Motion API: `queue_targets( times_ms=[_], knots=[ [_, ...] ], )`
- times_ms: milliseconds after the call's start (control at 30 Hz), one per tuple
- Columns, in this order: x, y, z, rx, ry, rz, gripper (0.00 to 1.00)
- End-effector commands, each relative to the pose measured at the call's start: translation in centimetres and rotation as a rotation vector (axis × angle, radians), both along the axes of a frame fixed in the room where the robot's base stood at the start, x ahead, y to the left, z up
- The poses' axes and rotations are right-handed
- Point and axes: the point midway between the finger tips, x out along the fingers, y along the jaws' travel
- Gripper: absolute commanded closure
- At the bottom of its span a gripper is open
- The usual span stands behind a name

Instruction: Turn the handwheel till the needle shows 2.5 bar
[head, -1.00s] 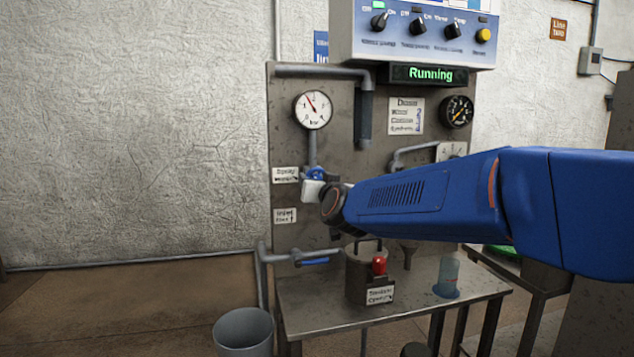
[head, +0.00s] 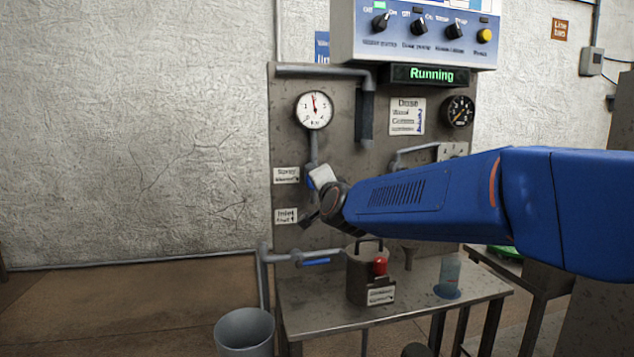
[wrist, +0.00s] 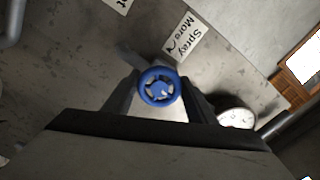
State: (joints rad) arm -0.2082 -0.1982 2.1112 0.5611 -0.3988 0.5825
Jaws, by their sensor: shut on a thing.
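The blue handwheel (wrist: 159,86) shows in the wrist view between the two fingers of my gripper (wrist: 160,98), which is shut on it. In the head view the wheel (head: 310,183) is mostly hidden behind my gripper (head: 322,180). The white round gauge (head: 314,110) hangs on the steel panel above the wheel. Its red needle points almost straight up, very slightly left. The numerals are too small to read surely. The gauge also shows in part in the wrist view (wrist: 236,117).
The "Spray" label (head: 286,175) is left of the wheel, with the inlet label (head: 285,216) below. A pipe with a blue lever (head: 316,262) runs lower down. A grey bucket (head: 244,332) stands at front.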

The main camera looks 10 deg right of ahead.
Motion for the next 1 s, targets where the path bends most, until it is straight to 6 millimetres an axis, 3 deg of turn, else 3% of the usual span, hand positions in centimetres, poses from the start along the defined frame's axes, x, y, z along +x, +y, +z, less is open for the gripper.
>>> queue_targets(
  times_ms=[1000],
  knots=[
    [-0.02, -0.02, 0.12, 0.899, 0.003, -0.001, 0.71]
  ],
)
